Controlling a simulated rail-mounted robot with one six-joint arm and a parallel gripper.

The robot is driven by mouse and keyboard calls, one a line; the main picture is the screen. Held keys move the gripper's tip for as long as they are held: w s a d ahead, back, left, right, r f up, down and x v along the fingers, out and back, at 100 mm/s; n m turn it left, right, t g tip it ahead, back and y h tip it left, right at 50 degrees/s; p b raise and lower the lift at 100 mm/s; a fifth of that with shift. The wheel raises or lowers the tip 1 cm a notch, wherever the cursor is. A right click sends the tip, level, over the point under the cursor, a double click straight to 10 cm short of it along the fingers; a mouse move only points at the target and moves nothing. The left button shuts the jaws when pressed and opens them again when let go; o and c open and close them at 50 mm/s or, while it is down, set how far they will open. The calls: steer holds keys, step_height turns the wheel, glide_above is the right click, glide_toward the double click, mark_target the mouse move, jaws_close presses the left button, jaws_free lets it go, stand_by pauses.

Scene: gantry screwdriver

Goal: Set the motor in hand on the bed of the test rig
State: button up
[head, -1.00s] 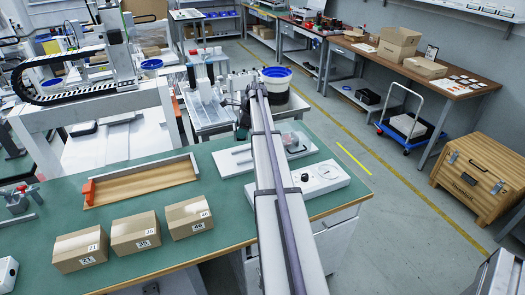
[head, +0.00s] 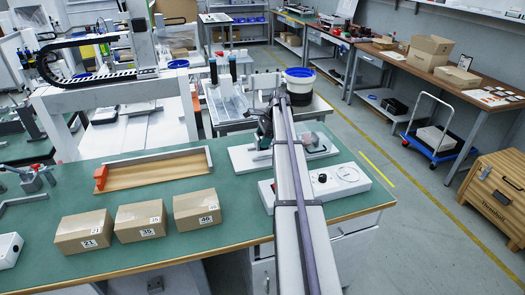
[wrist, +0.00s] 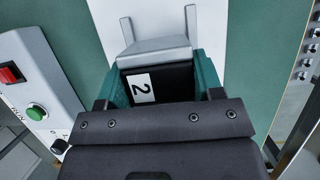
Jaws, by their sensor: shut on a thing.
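Below is the white bed of the test rig (wrist: 108,20), which also shows in the head view (head: 240,157) on the green bench. In the head view my gripper (head: 264,128) is over the bed, partly hidden by my arm. Contact between motor and bed is not visible.
A control box with red and green buttons (wrist: 35,85) flanks the bed; its dial shows in the head view (head: 346,174). Three cartons (head: 140,220) and a wooden tray (head: 155,170) occupy the bench left.

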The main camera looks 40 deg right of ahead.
step_height(320, 180, down, 4)
steer(key=shift+r+b, duration=0.2)
steer(key=shift+b, duration=1)
steer(key=shift+r, duration=0.3)
steer(key=shift+f, duration=0.25)
steer(key=o, duration=1.5)
steer(key=shift+r, duration=0.1)
steer(key=p+v, duration=1.1)
steer(key=shift+w+a+r, duration=0.1)
steer(key=shift+r, duration=0.35)
steer(key=shift+d+r+p, duration=0.3)
steer(key=shift+r+p, duration=0.05)
steer(key=shift+p, duration=0.05)
steer(key=shift+f, duration=0.15)
